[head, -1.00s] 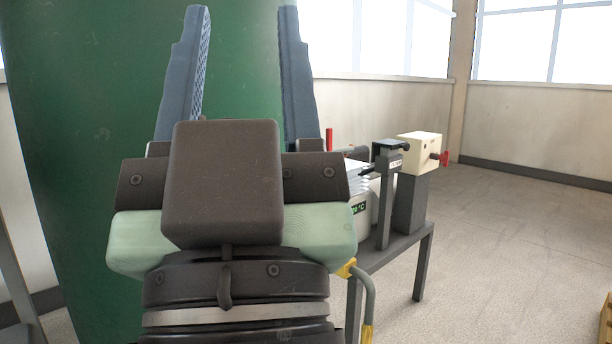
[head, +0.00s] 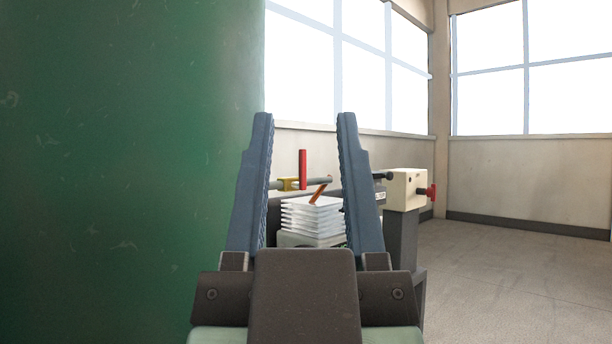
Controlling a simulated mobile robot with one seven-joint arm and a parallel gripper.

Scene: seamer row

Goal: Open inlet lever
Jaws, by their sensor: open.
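My gripper (head: 305,116) is open and empty, its two blue-grey fingers pointing up and away from me. Between the fingers, farther off, a red upright lever (head: 303,170) stands by a thin grey pipe (head: 318,181) with a yellow fitting (head: 287,184). It looks like the inlet lever, but no label is readable. The fingers appear well short of it, not touching. The lower part of the equipment behind is hidden by my gripper.
A large green cylinder (head: 130,170) fills the left side. A white finned stack (head: 312,218) with an orange-brown stick (head: 319,194) stands below the lever. A cream box (head: 405,188) with a red knob (head: 431,192) is at right. The floor (head: 500,270) at right is clear.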

